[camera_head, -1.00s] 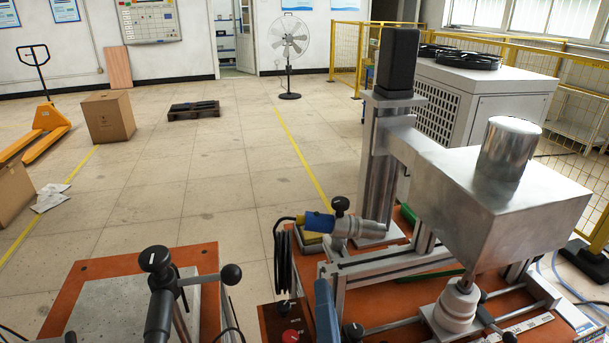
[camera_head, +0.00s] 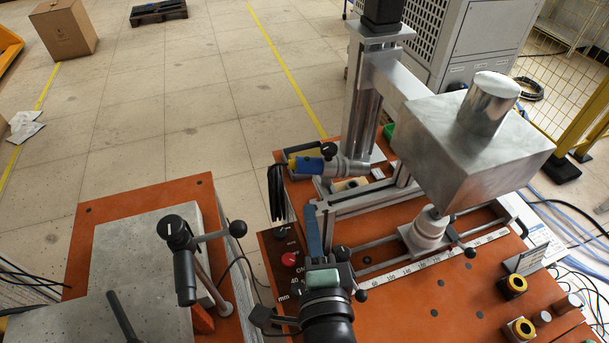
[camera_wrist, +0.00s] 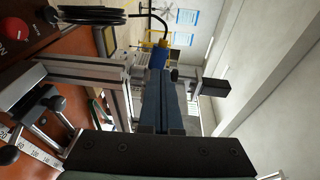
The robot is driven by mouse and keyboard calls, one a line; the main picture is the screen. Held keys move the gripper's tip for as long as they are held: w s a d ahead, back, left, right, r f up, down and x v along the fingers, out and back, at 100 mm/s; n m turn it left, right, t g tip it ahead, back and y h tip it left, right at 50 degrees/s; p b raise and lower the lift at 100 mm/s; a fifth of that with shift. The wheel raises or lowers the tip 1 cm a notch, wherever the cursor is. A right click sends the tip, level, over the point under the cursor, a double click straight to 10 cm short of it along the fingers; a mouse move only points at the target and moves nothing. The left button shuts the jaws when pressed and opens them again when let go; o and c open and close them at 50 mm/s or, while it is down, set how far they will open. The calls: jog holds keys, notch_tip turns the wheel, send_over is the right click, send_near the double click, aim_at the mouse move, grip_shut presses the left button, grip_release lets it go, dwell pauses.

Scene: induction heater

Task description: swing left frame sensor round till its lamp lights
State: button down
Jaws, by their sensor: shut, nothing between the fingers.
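The left frame sensor (camera_head: 312,166) has a blue body, a yellow cable end and a silver barrel. It lies roughly level beside the left post of the frame, with its barrel pointing right and a black knob (camera_head: 329,149) above it. No lit lamp can be made out on it. My gripper (camera_head: 312,210) is shut and empty, its blue-grey fingers standing just in front of and below the sensor, apparently apart from it. In the wrist view the shut fingers (camera_wrist: 164,74) point towards the sensor's blue body (camera_wrist: 158,54), whose barrel is partly hidden.
The aluminium frame (camera_head: 370,200) and a large metal block (camera_head: 465,150) stand to the right. Black cable loops (camera_head: 276,192) hang left of the sensor. A red button (camera_head: 289,259) is on the panel. A clamp stand (camera_head: 180,255) stands on the left table.

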aim_at(296, 171)
jog(key=w, duration=0.2)
jog(key=w+p, duration=0.1)
jog(key=w, duration=0.2)
jog(key=w+a, duration=0.1)
jog(key=w, duration=0.2)
jog(key=shift+w+f+p, duration=0.15)
jog(key=shift+f+p, duration=0.15)
jog(key=shift+f, duration=0.05)
jog(key=shift+w+a+r+p, duration=0.25)
jog(key=shift+w+a+p, duration=0.1)
jog(key=shift+p, duration=0.3)
jog(key=shift+w+a, duration=0.2)
jog(key=shift+w, duration=0.05)
jog(key=shift+w+f, duration=0.15)
jog(key=shift+f, duration=0.05)
